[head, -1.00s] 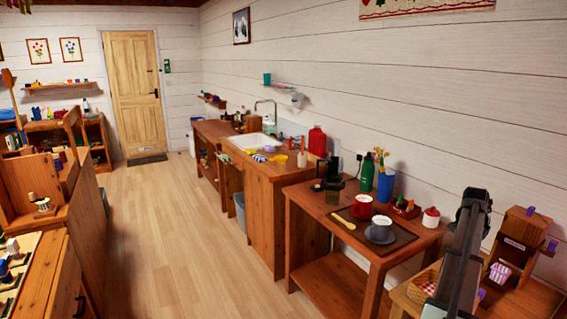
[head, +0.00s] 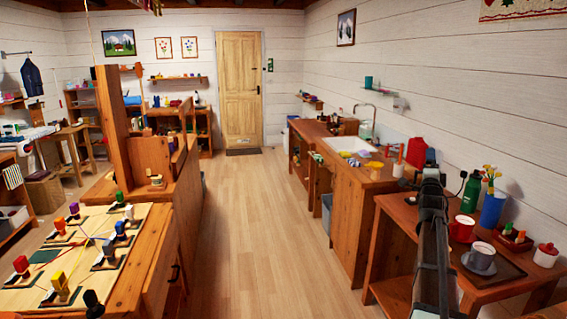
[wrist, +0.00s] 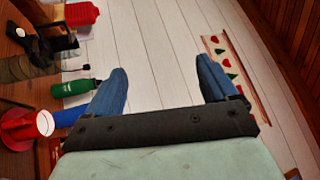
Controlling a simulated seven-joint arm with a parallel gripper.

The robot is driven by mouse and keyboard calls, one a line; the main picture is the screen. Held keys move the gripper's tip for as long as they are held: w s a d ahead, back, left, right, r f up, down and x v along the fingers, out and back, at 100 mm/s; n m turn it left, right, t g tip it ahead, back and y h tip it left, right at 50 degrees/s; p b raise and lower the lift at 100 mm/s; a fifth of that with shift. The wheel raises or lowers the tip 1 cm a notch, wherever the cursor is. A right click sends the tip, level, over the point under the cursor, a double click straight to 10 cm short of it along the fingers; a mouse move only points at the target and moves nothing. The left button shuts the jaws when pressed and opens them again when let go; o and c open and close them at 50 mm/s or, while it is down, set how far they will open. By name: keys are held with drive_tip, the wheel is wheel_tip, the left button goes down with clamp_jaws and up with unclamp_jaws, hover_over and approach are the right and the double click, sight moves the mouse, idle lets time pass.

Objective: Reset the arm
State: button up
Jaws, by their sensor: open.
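My gripper (wrist: 162,84) shows in the wrist view with its two blue fingers spread wide apart. Nothing is between them except the white plank wall behind. In the head view my dark arm (head: 430,245) reaches forward in front of the small wooden table at the right. I cannot make out the fingers there.
The table (head: 385,292) holds a red cup (head: 462,229), a grey cup (head: 481,258), a green bottle (head: 470,193) and a blue vase (head: 492,209). A sink counter (head: 352,205) stands beyond. A workbench (head: 145,250) is at left. The floor (head: 240,230) between is clear.

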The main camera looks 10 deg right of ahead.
drive_tip(key=w+a+t+y, duration=0.2)
drive_tip(key=w+a+t, duration=0.1)
drive_tip(key=a, duration=0.8)
drive_tip(key=w+a+f+n+g+y, duration=0.2)
drive_tip(key=a+f, duration=0.4)
drive_tip(key=f, duration=0.4)
drive_tip(key=s+a+f+n+g+y, duration=0.25)
drive_tip(key=a+f, duration=0.25)
drive_tip(key=f, duration=0.9)
drive_tip(key=s+a+f+n+g+y, duration=0.1)
drive_tip(key=s+a+f+n+g, duration=0.3)
drive_tip(key=f, duration=0.9)
drive_tip(key=s+a+f+n+g+y, duration=0.1)
drive_tip(key=s+a+f+g+y, duration=0.15)
drive_tip(key=a+f, duration=0.8)
drive_tip(key=s+a+f+n+g+y, duration=0.1)
drive_tip(key=s+a+f+n+g, duration=0.25)
drive_tip(key=s+f, duration=0.85)
drive_tip(key=s+a+f+n+g, duration=0.3)
drive_tip(key=s+a+f+g, duration=0.15)
drive_tip(key=s+f, duration=0.75)
drive_tip(key=s+a+f+n+g, duration=0.2)
drive_tip(key=s+n+g, duration=0.1)
drive_tip(key=s, duration=1)
drive_tip(key=s+a+f+n+g, duration=0.2)
drive_tip(key=s+g, duration=0.4)
drive_tip(key=s, duration=0.8)
drive_tip(key=shift+a+n+y, duration=0.4)
drive_tip(key=shift+a+n, duration=0.1)
drive_tip(key=shift+n, duration=0.5)
